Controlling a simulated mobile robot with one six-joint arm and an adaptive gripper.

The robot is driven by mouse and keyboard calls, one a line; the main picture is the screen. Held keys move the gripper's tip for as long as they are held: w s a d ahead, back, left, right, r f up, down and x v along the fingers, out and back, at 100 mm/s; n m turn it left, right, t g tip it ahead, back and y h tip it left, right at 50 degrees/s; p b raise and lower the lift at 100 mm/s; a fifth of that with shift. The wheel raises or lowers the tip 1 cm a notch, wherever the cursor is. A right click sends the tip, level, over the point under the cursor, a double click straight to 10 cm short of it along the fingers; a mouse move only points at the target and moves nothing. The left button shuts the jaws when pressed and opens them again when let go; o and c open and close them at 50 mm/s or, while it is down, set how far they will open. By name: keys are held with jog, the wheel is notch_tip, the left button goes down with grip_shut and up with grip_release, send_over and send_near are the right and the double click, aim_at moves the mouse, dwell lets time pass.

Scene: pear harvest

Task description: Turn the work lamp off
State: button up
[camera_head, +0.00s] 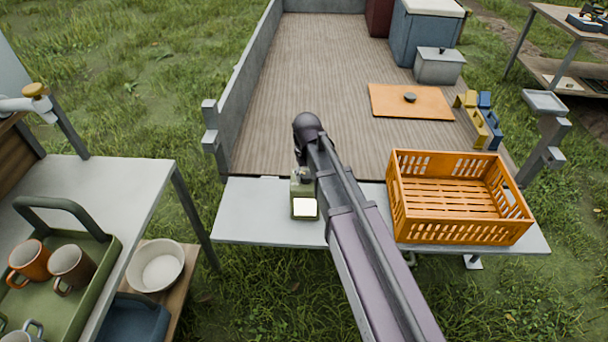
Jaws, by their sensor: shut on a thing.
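The work lamp (304,208) is a small green box with a bright, glowing pale panel. It stands on the grey ledge at the near end of the cart bed, left of the orange crate. The panel is lit. My arm reaches in from the bottom right, and its dark wrist is just beyond the lamp. My gripper (302,165) points down at the lamp's back part and is shut on it. The arm hides most of the fingers and the lamp's right side, so the switch cannot be made out.
An orange crate (398,218), empty, stands on the ledge (250,222) right of my arm. An orange board (385,103) and blue and yellow blocks (484,122) lie on the bed. At left, a table (125,188) holds a green tray with mugs. The bed's left half is clear.

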jog(key=n, duration=0.5)
jog(key=shift+w+n, duration=0.1)
jog(key=shift+n, duration=0.2)
jog(key=n, duration=0.5)
jog(key=shift+d, duration=0.1)
jog(key=o, duration=1.1)
jog(key=shift+o, duration=0.2)
